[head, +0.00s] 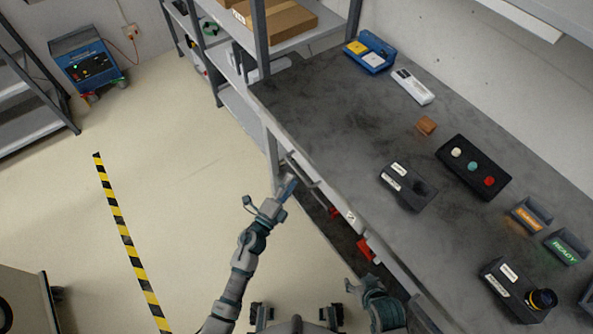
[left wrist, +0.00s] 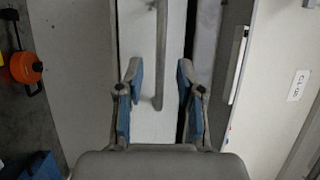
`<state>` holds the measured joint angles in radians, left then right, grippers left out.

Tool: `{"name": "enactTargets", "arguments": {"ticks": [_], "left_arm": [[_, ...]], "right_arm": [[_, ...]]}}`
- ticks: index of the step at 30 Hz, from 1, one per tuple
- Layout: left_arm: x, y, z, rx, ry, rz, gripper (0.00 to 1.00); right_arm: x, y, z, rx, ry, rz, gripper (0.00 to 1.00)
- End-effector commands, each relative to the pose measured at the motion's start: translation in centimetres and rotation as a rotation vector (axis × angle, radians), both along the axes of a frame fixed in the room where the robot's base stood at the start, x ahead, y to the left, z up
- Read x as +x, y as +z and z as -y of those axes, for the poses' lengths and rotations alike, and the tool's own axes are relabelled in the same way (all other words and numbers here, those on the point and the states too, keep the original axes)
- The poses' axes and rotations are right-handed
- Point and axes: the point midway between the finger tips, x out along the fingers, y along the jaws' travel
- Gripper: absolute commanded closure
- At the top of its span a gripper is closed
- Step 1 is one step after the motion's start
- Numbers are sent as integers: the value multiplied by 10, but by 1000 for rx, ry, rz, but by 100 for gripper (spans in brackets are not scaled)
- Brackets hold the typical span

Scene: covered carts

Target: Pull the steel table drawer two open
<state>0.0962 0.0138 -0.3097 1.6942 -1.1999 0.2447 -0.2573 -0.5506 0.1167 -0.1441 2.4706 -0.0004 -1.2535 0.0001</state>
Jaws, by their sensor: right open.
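The steel table (head: 330,125) runs diagonally along the right of the head view, with drawer fronts along its near edge. A drawer's bar handle (head: 303,168) stands out from that edge near the far corner. My left gripper (head: 288,188) is at this handle. In the left wrist view, its blue-padded fingers (left wrist: 160,85) are open, one on each side of the end of the grey handle bar (left wrist: 160,50), over a pale drawer front (left wrist: 138,40). Whether they touch the bar is unclear. My right gripper (head: 355,287) is low by the table's front, open and apart from the handles.
Control boxes and button panels (head: 474,167) stand on the tabletop. A shelf rack post (head: 262,60) rises at the table's far end. Red items (head: 366,250) lie below the table edge. The floor (head: 175,160) left of the table is clear, with a striped line (head: 125,235).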

Motion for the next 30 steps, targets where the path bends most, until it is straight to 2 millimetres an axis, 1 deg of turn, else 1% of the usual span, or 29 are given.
{"name": "enactTargets", "arguments": {"ticks": [1, 3, 8, 12, 19, 20, 21, 24, 30], "left_arm": [[9, 2, 5, -2, -1, 1, 63], [19, 4, 12, -1, -1, 0, 63], [34, 7, 21, -1, 0, -1, 63], [39, 8, 23, -1, 0, -2, 63], [39, 8, 24, -1, 0, -2, 63], [39, 8, 24, 0, 0, -1, 68], [39, 8, 24, 0, 0, -1, 78], [39, 8, 24, 0, 0, -1, 100], [39, 7, 24, -1, -1, -3, 100]], "right_arm": [[1, 0, 0, 1, 0, 6, 34], [2, 0, -1, 2, 0, 13, 34], [6, 1, -2, 8, 2, 34, 34], [9, 2, -3, 12, 3, 48, 34], [9, 2, -4, 12, 4, 50, 34], [9, 2, -4, 12, 4, 50, 34], [10, 2, -4, 12, 4, 50, 34], [10, 2, -4, 12, 4, 50, 34], [10, 2, -4, 12, 4, 49, 34]]}}
